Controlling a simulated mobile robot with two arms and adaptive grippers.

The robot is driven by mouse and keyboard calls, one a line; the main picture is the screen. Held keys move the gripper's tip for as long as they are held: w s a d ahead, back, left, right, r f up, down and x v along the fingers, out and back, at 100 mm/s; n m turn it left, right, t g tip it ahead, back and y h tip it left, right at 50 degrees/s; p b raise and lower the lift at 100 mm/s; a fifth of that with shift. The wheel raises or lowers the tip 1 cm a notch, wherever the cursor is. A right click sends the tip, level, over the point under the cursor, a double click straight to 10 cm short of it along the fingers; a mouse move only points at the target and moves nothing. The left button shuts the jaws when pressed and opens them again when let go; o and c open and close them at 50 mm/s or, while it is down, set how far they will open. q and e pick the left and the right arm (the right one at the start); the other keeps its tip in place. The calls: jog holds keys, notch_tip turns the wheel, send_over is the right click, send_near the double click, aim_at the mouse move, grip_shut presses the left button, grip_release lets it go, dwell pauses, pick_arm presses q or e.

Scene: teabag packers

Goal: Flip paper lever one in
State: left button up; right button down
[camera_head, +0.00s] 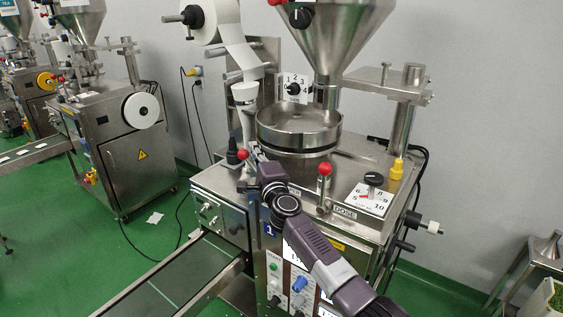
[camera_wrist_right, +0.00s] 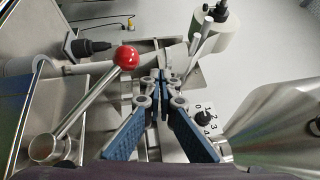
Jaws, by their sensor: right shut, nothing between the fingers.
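The paper lever by the paper feed has a red ball knob (camera_head: 242,154), just left of my right gripper (camera_head: 252,155) in the head view. In the right wrist view its red ball (camera_wrist_right: 126,57) tops a metal rod leaning from a round pivot (camera_wrist_right: 45,148) at lower left. The closed fingertips of my right gripper (camera_wrist_right: 160,82) are right of the ball, apart from it in the picture, with nothing between them. My own wrist hides part of the lever in the head view. My left gripper is not in view.
A second red-knobbed lever (camera_head: 325,168) stands by the DOSE label. The steel hopper (camera_head: 340,35) and round pan (camera_head: 299,130) rise behind. The paper roll (camera_head: 212,20) hangs above. A dial plate (camera_head: 370,199) and yellow bottle (camera_head: 397,170) sit at the right.

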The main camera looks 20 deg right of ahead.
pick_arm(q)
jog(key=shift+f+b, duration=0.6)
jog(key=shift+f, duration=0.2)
pick_arm(e)
jog(key=shift+w+a+f, duration=0.5)
jog(key=shift+w+a, duration=0.1)
jog(key=shift+w, duration=0.15)
jog(key=shift+d+r+p, duration=0.15)
jog(key=shift+r+p, duration=0.25)
jog(key=shift+p, duration=0.15)
pick_arm(q)
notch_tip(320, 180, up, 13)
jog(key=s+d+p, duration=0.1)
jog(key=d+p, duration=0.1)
jog(key=p, duration=1)
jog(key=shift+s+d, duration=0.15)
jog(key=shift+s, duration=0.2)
pick_arm(e)
jog(key=s+d+r, duration=0.1)
jog(key=s+r, duration=0.5)
jog(key=s, duration=0.4)
jog(key=shift+s+d+r, duration=0.15)
jog(key=shift+d+r, duration=0.15)
jog(key=shift+r, duration=0.05)
jog(key=shift+d, duration=0.1)
